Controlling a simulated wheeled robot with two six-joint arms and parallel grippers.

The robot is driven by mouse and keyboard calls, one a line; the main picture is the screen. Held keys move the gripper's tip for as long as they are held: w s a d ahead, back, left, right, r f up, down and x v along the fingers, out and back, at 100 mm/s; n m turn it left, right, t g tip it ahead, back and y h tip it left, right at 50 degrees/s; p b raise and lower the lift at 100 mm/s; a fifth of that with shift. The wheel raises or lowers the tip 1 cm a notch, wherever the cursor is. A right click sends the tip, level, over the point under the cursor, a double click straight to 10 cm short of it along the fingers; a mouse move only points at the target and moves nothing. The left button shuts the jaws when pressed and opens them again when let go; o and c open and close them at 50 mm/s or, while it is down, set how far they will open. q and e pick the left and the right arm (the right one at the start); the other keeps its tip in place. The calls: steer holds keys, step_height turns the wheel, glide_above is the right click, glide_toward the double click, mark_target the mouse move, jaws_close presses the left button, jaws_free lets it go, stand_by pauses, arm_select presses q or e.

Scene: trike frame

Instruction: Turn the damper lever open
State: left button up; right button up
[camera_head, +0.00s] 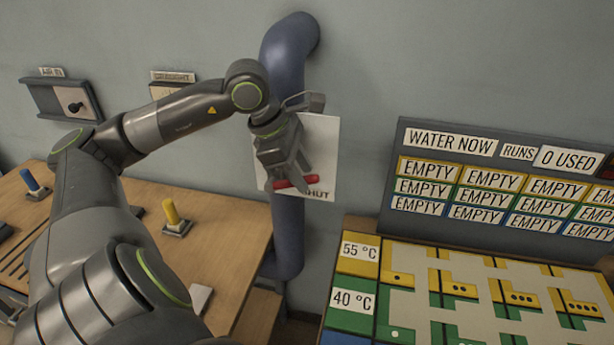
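The damper lever's red handle (296,182) lies roughly level, slightly tilted, low on a white plate (326,150) on the blue pipe (288,235). The lettering "HUT" shows beside its right end, with the front of the word covered. My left gripper (286,174) is at the handle, with its fingertips over or around its middle; red shows on both sides. The gripper and wrist hide the lever's pivot and much of the plate. Whether the fingers are closed on the handle cannot be told. My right gripper is out of view.
A wooden table (235,235) at left holds a yellow-handled part (171,212) and a blue-handled part (30,182). A wall box with a black knob (68,102) is at far left. A "WATER NOW" board (490,180) and coloured grid table (440,310) stand right.

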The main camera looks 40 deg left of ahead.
arm_select(q)
steer(key=shift+x, duration=1.5)
jaws_close()
